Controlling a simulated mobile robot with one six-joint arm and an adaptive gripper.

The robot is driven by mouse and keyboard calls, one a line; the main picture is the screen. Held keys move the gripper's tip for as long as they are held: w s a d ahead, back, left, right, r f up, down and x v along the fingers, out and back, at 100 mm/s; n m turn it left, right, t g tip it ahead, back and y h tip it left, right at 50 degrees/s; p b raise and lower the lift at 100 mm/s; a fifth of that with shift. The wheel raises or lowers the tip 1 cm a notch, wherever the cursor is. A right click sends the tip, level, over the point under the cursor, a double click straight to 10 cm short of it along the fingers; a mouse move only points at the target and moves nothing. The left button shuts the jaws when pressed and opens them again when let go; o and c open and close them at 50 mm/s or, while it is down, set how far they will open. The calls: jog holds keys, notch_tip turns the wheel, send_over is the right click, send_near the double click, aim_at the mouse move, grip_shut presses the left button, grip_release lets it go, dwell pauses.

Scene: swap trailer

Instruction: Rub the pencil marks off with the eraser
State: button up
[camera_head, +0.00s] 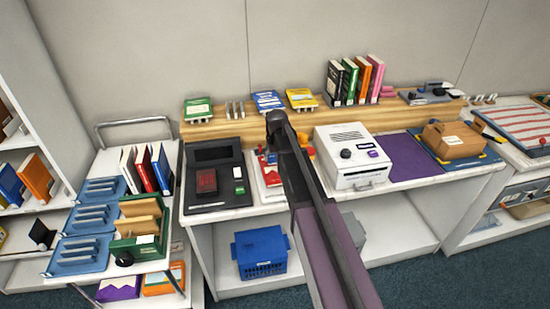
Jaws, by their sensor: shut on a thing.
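My own dark and purple arm crosses the middle of the view from the bottom edge up to the bench. My gripper cannot be made out; it is hidden behind the arm or out of view. A black tray (214,157) on the bench, left of the arm, holds a dark red item (206,181) with faint lines, a small white block (238,172) and a small green block (239,188). A thin pale stick (208,206) lies along its front. I cannot tell which item is the eraser, and no pencil marks can be made out.
A wooden shelf (240,124) runs behind. A cart (157,195) with trays and books stands left. A blue basket (261,254) sits below.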

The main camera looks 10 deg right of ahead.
aim_at(275, 155)
jog(key=shift+r+p, duration=2.15)
jog(key=shift+r, duration=0.25)
jog(key=shift+r, duration=0.1)
jog(key=shift+r+p, duration=1.4)
jog(key=shift+p, duration=0.15)
